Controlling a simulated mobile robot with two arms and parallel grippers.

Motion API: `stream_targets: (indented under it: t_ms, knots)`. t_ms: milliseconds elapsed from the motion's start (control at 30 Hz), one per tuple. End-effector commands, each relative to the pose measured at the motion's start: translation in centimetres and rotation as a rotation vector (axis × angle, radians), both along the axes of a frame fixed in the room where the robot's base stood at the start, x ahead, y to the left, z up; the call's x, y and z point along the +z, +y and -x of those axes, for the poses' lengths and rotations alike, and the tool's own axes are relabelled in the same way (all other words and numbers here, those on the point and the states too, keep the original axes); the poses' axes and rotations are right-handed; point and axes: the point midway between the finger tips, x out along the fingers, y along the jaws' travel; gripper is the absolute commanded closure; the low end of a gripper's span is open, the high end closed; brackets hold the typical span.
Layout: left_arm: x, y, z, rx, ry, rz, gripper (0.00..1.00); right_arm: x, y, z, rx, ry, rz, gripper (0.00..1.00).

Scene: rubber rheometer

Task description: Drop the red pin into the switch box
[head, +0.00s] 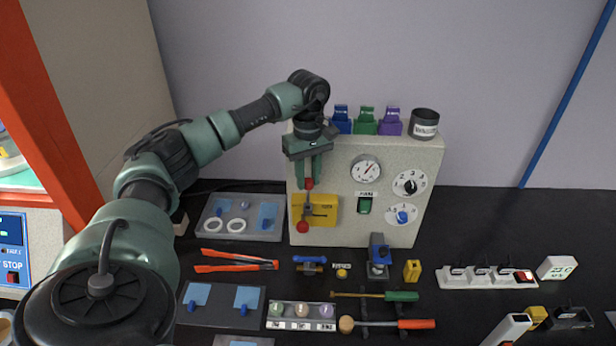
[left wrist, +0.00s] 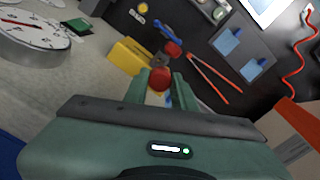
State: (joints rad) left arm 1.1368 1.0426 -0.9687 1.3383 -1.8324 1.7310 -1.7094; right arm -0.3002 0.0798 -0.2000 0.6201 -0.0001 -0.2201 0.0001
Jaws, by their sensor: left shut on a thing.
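My left gripper (head: 309,181) points down in front of the grey instrument panel and is shut on the red pin (head: 309,184). In the left wrist view, the pin's red rounded end (left wrist: 160,79) shows between the fingertips. The yellow switch box (head: 325,211) is on the lower left of the panel's front, just below the gripper. It also shows beyond the fingers in the left wrist view (left wrist: 126,55). A red ball (head: 302,227) shows at its lower front. I cannot tell whether the pin touches the box. My right gripper is not in view.
The panel (head: 391,233) carries a dial gauge (head: 366,168), knobs and a green switch. Coloured clips and a dark cup (head: 424,124) stand on top. Trays, orange-handled pliers (head: 235,262), screwdrivers and a power strip (head: 486,276) lie on the black bench.

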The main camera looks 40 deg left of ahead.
Motion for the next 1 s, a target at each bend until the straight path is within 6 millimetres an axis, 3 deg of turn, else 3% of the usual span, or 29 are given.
stream_targets:
  t_ms: [1000]
  knots:
    - [-2.2,0.0,0.0,0.000,0.001,0.000,1.00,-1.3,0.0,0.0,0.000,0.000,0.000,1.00]
